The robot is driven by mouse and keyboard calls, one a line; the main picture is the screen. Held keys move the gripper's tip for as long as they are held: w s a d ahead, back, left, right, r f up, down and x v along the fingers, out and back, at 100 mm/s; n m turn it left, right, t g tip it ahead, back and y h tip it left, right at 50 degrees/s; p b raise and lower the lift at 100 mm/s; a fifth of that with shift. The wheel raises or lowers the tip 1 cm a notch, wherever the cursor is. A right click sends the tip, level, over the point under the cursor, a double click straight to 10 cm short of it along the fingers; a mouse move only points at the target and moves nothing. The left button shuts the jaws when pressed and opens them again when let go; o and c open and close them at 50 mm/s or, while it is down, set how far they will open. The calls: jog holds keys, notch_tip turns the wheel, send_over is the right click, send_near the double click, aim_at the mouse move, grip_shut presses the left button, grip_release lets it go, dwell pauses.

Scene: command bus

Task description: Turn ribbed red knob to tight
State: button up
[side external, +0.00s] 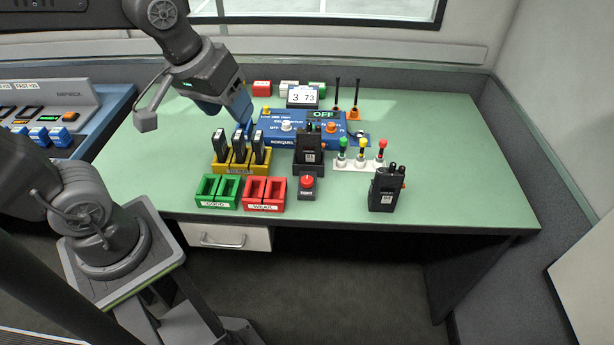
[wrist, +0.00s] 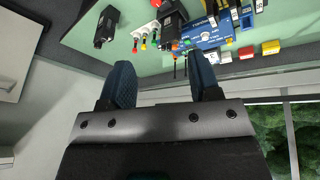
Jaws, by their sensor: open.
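I cannot make out for sure which part is the ribbed red knob; no ribs or "tight" mark are readable. Candidates in the side view are a red round top on a small dark box (side external: 306,182) at the table's front and an orange-red knob (side external: 331,127) on the blue panel (side external: 270,124). A black handheld radio (side external: 384,190) at the right has a small red spot on its side; it also shows in the wrist view (wrist: 106,27). My gripper (side external: 243,120) hangs by the panel's left end, pointing down. In the wrist view its blue fingers are apart with nothing between them (wrist: 160,60).
A yellow rack (side external: 238,167) with black packs stands below my gripper. Green (side external: 217,192) and red (side external: 264,194) bins stand in front. A second radio (side external: 309,148) sits in a dark stand. Coloured-top levers (side external: 360,163) and upright antennas (side external: 355,92) stand right. The table's right side (side external: 450,150) is clear.

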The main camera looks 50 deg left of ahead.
jog(key=w+f+n+g, duration=0.3)
jog(key=w+f+n, duration=0.4)
jog(key=w, duration=0.4)
jog(key=n+g, duration=0.1)
jog(key=n, duration=0.6)
send_over(307, 179)
notch_tip(307, 179, down, 6)
notch_tip(307, 179, down, 14)
jog(key=shift+r, duration=0.1)
jog(key=c, duration=0.9)
